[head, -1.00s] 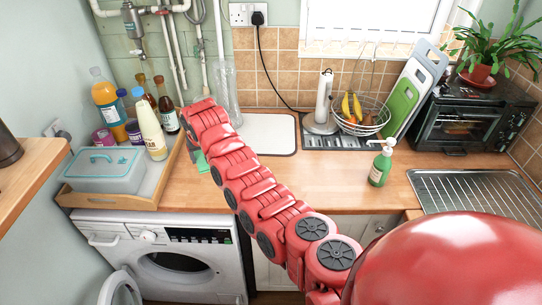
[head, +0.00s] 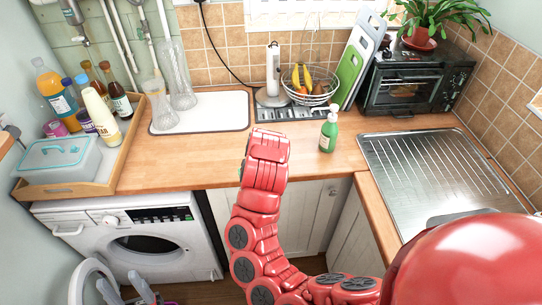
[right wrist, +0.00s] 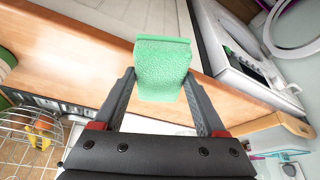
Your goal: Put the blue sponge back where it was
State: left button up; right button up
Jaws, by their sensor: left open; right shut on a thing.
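My right gripper (right wrist: 160,78) is shut on a green sponge (right wrist: 163,62), held between its two fingertips in the right wrist view. The sponge has a smooth darker strip along one edge. In the head view my red right arm rises in front of the worktop's front edge and hides its own gripper and the sponge. My left gripper (head: 121,284) shows low at the left in the head view, open and empty, in front of the washing machine. No blue sponge shows.
The wooden worktop (head: 190,172) is clear at its front. A green soap bottle (head: 328,131) stands left of the steel sink drainer (head: 425,165). A white board (head: 215,110) bears glass vases. Bottles and a butter dish (head: 58,160) fill the wooden tray (head: 112,168).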

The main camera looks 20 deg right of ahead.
jog(key=shift+d+f, duration=0.15)
jog(key=shift+d, duration=0.1)
jog(key=w+d+b, duration=0.1)
jog(key=w, duration=0.1)
jog(key=w+f+b, duration=0.1)
jog(key=w, duration=0.1)
jog(key=w+d+b, duration=0.1)
jog(key=w+b, duration=0.1)
jog(key=w, duration=0.1)
jog(key=shift+d+f, duration=0.2)
jog(key=shift+d, duration=0.15)
jog(key=w, duration=0.2)
jog(key=w+d+p, duration=0.1)
jog(key=w, duration=0.1)
jog(key=w+d+p, duration=0.1)
jog(key=w, duration=0.1)
jog(key=shift+w+r, duration=0.15)
jog(key=shift+w, duration=0.05)
jog(key=shift+w+d, duration=0.3)
jog(key=shift+w, duration=0.25)
jog(key=shift+f+p, duration=1.35)
jog(key=shift+f, duration=0.5)
jog(key=shift+f+b, duration=0.3)
jog(key=o, duration=1.1)
jog(key=shift+o, duration=0.2)
jog(key=shift+r, duration=0.1)
